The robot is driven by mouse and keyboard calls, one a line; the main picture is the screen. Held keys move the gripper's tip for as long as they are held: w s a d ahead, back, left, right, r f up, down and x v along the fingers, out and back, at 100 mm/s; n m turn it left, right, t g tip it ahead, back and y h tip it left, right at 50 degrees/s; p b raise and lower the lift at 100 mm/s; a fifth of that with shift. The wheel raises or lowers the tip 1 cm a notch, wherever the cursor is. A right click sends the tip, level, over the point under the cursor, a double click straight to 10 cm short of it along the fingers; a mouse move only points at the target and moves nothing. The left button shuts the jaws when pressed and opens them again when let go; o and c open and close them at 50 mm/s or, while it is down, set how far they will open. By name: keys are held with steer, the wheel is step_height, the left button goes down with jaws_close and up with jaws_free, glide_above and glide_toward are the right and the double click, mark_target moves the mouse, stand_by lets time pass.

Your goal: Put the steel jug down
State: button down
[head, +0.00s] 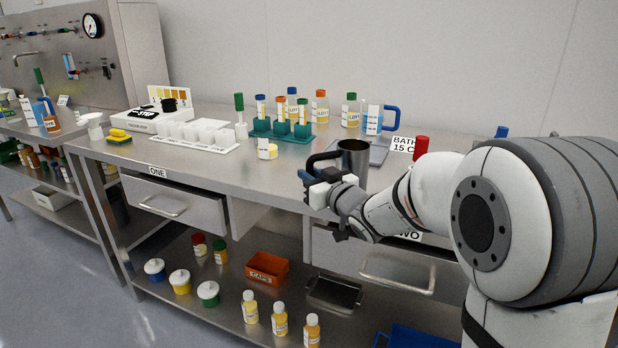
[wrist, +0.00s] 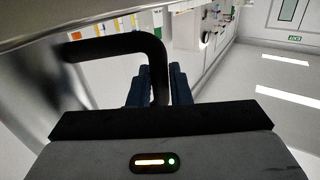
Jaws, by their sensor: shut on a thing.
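The steel jug (head: 355,158) is a grey metal cup with a black handle on its left side. In the head view it is at the front edge of the steel bench (head: 240,178), upright. The arm partly hides its base, so I cannot tell whether it touches the bench. My gripper (head: 312,178) is at the jug's left, shut on the black handle. In the wrist view the handle (wrist: 120,42) runs between the dark blue fingers (wrist: 153,88), and the jug's blurred metal wall fills the left side.
Behind the jug lies a grey tray (head: 378,153) with a blue-handled jug (head: 374,120) behind it. A teal rack (head: 282,132) of bottles and a small yellow-filled jar (head: 267,150) stand to the left. A red-capped item (head: 421,146) is to the right. The bench front left of the jug is clear.

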steer(key=shift+f, duration=0.2)
steer(key=c, duration=1.3)
jaws_free()
steer(key=shift+r, duration=0.1)
steer(key=shift+c, duration=0.2)
steer(key=shift+r, duration=0.25)
steer(key=p+v, duration=0.1)
steer(key=v, duration=1.1)
steer(key=shift+f, duration=0.2)
